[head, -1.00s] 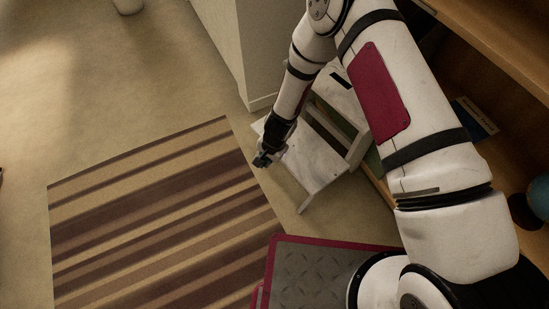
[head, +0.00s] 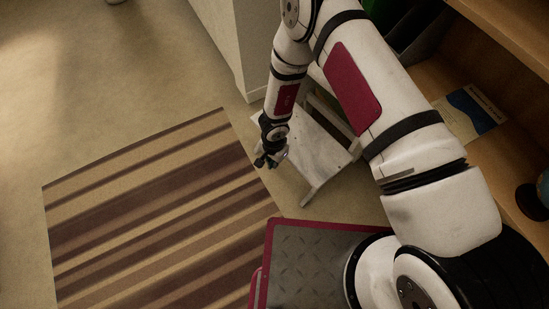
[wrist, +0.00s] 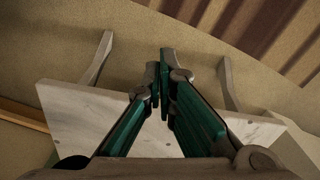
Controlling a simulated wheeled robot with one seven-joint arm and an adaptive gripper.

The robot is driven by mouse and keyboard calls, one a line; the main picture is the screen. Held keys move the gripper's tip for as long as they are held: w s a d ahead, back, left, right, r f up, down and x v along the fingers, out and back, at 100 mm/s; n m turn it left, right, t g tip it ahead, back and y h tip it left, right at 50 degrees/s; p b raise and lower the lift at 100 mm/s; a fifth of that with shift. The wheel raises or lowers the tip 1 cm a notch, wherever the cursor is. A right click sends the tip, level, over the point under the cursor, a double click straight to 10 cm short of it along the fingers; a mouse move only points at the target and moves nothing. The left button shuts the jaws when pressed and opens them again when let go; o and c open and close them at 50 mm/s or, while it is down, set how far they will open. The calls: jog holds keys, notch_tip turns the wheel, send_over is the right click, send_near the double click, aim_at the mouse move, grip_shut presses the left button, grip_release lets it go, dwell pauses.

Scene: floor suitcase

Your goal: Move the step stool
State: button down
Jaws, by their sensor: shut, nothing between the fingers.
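The step stool (head: 318,150) is pale and worn, with a marbled light top and grey-brown legs. It stands on the floor between the striped rug and the wooden shelf. My arm hides part of it in the head view. In the wrist view its pale board (wrist: 85,118) lies below my gripper, with a leg sticking out on each side. My gripper (head: 268,162) is over the stool's rug-side edge. In the wrist view the green-padded fingers (wrist: 161,75) are shut and empty. I cannot tell whether they touch the stool.
The striped rug (head: 150,215) lies left of the stool. A white cabinet (head: 228,45) stands behind it. A wooden shelf (head: 505,140) with a blue-and-tan book (head: 470,110) is at the right. Bare carpet (head: 110,90) is clear at the upper left.

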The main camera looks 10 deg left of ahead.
jog(key=shift+w+d+f+b, duration=0.4)
jog(key=shift+w+f, duration=0.2)
jog(key=shift+f, duration=0.1)
jog(key=shift+w+d+f+b, duration=0.3)
jog(key=shift+w+f+b, duration=0.2)
jog(key=shift+f, duration=0.2)
jog(key=shift+w+d+f+b, duration=0.35)
jog(key=shift+w+f, duration=0.3)
jog(key=shift+f, duration=0.05)
